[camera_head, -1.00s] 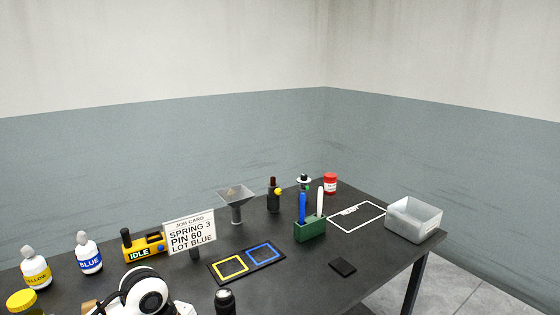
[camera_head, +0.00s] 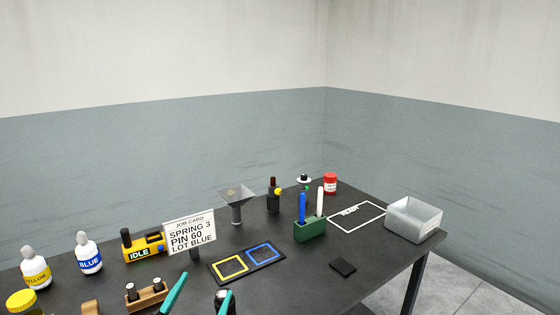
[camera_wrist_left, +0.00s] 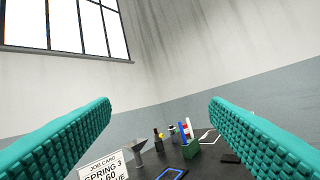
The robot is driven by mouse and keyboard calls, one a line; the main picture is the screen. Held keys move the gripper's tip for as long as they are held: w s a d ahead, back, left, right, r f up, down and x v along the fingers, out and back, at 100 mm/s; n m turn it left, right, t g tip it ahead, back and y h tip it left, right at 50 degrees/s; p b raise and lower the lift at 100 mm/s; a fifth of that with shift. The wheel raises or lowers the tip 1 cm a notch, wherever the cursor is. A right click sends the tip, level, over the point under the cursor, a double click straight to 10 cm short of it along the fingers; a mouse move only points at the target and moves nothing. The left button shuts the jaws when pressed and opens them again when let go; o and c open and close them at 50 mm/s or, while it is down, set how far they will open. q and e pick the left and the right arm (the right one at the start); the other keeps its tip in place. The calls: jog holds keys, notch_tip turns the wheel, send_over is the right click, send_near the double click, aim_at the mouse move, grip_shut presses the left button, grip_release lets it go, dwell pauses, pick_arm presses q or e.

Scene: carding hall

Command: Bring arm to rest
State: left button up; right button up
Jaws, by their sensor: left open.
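My left gripper (camera_head: 207,284) shows at the bottom of the head view as two teal fingers, spread apart with nothing seen between their tips. In the left wrist view its ribbed teal fingers (camera_wrist_left: 160,104) are wide apart, with the far wall and part of the table beyond. The rest of this arm is out of the head view. My right gripper is not in view.
The dark table (camera_head: 300,275) holds a job card (camera_head: 189,233), yellow (camera_head: 36,270) and blue (camera_head: 88,256) bottles, a wooden rack (camera_head: 148,298), a funnel (camera_head: 236,197), a green pen holder (camera_head: 310,229) and a clear bin (camera_head: 413,220).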

pick_arm(q)
jog(key=s+a+f+n+g+y, duration=0.3)
jog(key=a+f+g+y, duration=0.1)
jog(key=f, duration=0.4)
jog(key=s+a+f+n+g+y, duration=0.2)
jog(key=a+f+n+g+y, duration=0.25)
jog(key=f, duration=0.25)
jog(key=s+d+f+m+g+h, duration=0.1)
jog(key=s+f+g, duration=0.3)
jog(key=s+f, duration=0.3)
jog(key=s+f+m+g+h, duration=0.15)
jog(key=s+f+g, duration=0.3)
jog(key=s, duration=0.55)
notch_tip(320, 180, down, 24)
jog(key=g, duration=0.2)
jog(key=s+a+f+g, duration=0.1)
jog(key=s+a+f, duration=0.1)
jog(key=s+f, duration=1.6)
jog(key=shift+a+m+y, duration=0.25)
jog(key=shift+m+y, duration=0.05)
jog(key=shift+y, duration=0.1)
